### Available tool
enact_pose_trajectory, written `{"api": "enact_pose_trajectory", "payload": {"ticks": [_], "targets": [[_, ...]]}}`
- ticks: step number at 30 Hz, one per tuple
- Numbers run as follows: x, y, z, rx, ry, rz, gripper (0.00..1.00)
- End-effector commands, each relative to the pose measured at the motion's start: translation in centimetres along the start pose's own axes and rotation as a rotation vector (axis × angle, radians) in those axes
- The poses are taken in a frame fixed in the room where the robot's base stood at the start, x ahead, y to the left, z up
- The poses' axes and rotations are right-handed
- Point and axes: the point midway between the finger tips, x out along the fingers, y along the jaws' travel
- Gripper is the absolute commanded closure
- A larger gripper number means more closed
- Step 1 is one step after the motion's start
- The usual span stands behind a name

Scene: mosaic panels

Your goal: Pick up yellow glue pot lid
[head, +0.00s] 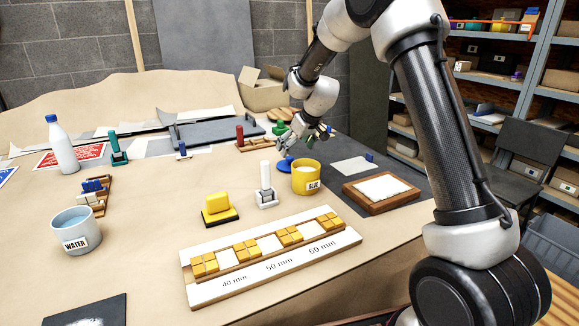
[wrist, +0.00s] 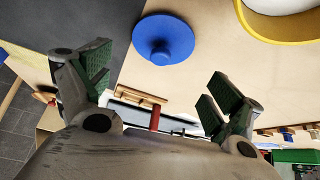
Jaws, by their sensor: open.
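The yellow glue pot (head: 306,182), labelled GLUE, stands on the table without a lid on it, its pale contents showing. A blue round lid with a centre knob (head: 285,167) lies on the table just behind and left of the pot; no yellow lid is visible. In the wrist view the blue lid (wrist: 178,28) lies knob up, beyond the fingertips, and the pot's yellow rim (wrist: 249,27) is at the upper right. My gripper (wrist: 158,78) is open and empty, its fingers spread. In the head view my gripper (head: 301,137) is close above the blue lid, apparently not touching it.
A white-handled stamp (head: 265,186) and a yellow block on a black base (head: 217,208) stand left of the pot. A wooden frame (head: 381,191) lies to its right. A tile ruler board (head: 272,262) lies in front. A water pot (head: 75,230) is far left.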

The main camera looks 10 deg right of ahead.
Motion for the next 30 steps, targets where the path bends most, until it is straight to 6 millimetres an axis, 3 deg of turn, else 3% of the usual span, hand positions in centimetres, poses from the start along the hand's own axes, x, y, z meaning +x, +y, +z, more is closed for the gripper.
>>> {"api": "enact_pose_trajectory", "payload": {"ticks": [12,22,27,30], "targets": [[5.9,0.1,0.3,0.001,-0.003,0.000,0.08],[6.9,0.1,0.3,0.001,-0.001,0.001,0.08],[6.8,0.1,0.3,0.001,-0.001,0.001,0.35],[6.8,0.1,0.3,0.001,-0.001,0.001,0.36]]}}
